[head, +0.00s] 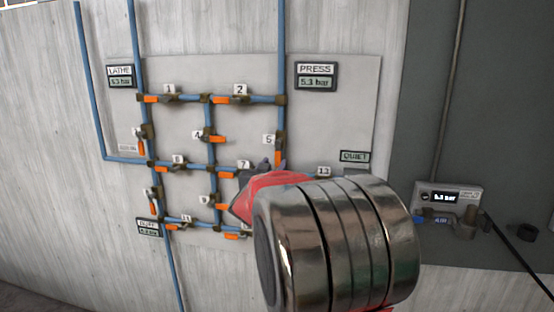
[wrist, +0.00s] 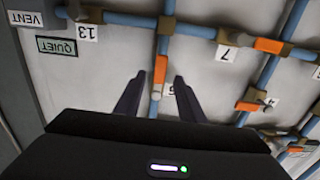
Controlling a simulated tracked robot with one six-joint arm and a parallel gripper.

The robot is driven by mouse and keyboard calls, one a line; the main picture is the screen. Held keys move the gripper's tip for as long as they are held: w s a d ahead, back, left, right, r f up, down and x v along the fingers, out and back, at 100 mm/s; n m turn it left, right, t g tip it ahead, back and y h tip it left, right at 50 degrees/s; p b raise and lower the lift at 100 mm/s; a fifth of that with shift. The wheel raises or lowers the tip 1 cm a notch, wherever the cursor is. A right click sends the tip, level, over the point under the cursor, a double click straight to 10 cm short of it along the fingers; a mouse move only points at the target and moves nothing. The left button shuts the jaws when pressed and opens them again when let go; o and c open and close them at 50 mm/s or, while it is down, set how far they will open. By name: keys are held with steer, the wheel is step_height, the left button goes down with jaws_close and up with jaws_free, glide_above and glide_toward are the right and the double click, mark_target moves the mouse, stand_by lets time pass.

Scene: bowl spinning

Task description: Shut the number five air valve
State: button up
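The number five valve has an orange handle (head: 278,157) on the right vertical blue pipe, beside its "5" label (head: 268,139). The handle lies along the pipe. In the wrist view the same orange handle (wrist: 161,68) lies between the two dark fingers of my gripper (wrist: 159,76), with a clear gap on each side. Its label is partly hidden there. My gripper (head: 270,166) is open and empty at the lower end of the handle in the head view. My red and metal wrist hides the panel's lower right. I cannot tell how far the fingertips are from the panel.
Several more valves sit on the pipe grid. The "PRESS" gauge (head: 316,75) reads 5.3 bar. A grey device (head: 447,206) is mounted at right.

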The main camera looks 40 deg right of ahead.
mark_target(278, 158)
steer(key=shift+x, duration=3.2)
steer(key=shift+c, duration=0.2)
jaws_close()
